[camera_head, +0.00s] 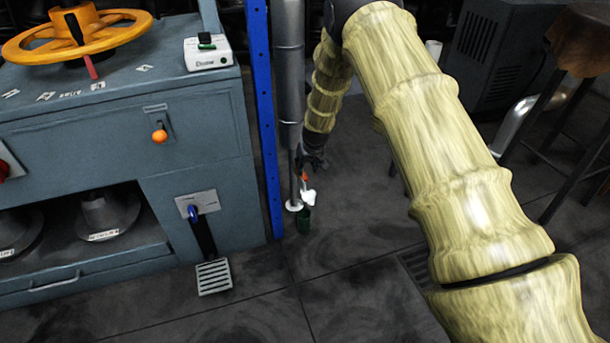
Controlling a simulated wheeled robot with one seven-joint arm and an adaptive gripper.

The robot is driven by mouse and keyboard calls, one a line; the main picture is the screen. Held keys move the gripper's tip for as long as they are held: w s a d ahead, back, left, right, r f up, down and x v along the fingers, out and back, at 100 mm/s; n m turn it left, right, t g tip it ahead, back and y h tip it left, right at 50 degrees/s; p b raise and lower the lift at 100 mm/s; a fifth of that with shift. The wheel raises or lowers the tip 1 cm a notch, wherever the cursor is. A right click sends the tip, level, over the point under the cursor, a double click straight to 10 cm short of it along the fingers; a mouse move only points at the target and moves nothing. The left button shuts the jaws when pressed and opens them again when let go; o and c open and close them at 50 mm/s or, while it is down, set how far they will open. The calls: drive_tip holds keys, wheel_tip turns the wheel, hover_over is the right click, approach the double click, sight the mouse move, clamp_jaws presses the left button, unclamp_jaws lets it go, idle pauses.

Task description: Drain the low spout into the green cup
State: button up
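My gripper (309,166) is low beside the pipe, close above these pieces. Its fingers are small and dark, and I cannot tell whether they are open or touching anything. No liquid is visible, and the cup's inside cannot be made out.
A blue-grey press (70,220) with an orange handwheel (78,35) fills the left. A blue post (266,110) stands between it and the pipe. A slatted plate (214,277) juts out low in front. A stool (575,110) is at the right. The front floor is clear.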

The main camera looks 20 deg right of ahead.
sight(304, 175)
drive_tip(key=b+x, duration=0.1)
drive_tip(key=x, duration=0.5)
drive_tip(key=shift+r, duration=0.1)
drive_tip(key=shift+c, duration=0.5)
clamp_jaws()
